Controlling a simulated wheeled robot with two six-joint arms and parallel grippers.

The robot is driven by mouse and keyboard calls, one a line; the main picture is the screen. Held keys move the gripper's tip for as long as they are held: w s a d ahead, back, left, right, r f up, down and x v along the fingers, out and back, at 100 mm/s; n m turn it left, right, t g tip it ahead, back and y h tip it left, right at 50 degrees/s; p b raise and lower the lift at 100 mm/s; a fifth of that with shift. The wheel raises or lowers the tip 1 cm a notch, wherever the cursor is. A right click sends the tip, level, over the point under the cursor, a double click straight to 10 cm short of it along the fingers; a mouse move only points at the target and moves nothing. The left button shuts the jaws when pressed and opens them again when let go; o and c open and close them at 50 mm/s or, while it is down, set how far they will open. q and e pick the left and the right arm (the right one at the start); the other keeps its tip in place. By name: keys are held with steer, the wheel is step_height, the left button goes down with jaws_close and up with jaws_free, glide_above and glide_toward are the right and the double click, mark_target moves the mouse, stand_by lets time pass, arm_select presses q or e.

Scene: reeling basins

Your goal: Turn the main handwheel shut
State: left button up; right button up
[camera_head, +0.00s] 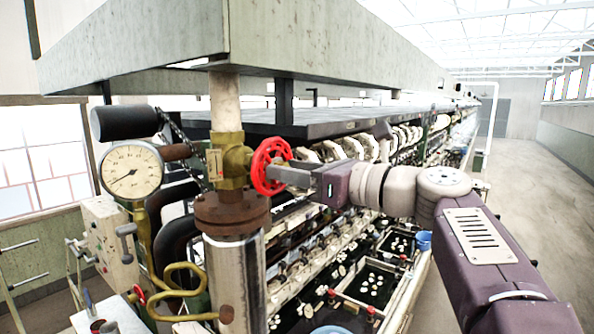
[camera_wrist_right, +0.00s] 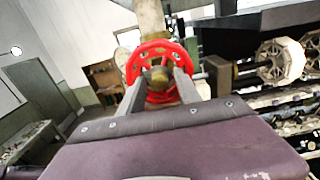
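The main handwheel (camera_head: 262,160) is a red spoked wheel on a brass valve (camera_head: 232,160), on an upright pipe above a rusty flange. My right gripper (camera_head: 275,173) comes in from the right, with its fingertips at the wheel's face. In the right wrist view the wheel (camera_wrist_right: 152,47) is straight ahead, with its brass hub (camera_wrist_right: 158,75) between my two fingers. The fingers (camera_wrist_right: 159,78) are spread, with gaps beside the hub. I cannot tell whether they touch the rim or spokes. My left gripper is out of view.
A pressure gauge (camera_head: 131,171) and black cylinder (camera_head: 124,122) stand left of the valve. A thick grey slab (camera_head: 330,50) overhangs it. Below are brass bent pipes (camera_head: 180,278) and a long bench with basins (camera_head: 365,285). Open floor (camera_head: 520,190) lies to the right.

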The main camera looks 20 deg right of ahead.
steer(key=shift+s+d, duration=0.1)
steer(key=shift+c, duration=0.7)
jaws_close()
steer(key=m, duration=0.7)
steer(key=shift+m, duration=0.4)
steer(key=shift+o, duration=0.7)
jaws_free()
steer(key=shift+a, duration=0.2)
steer(key=v, duration=0.7)
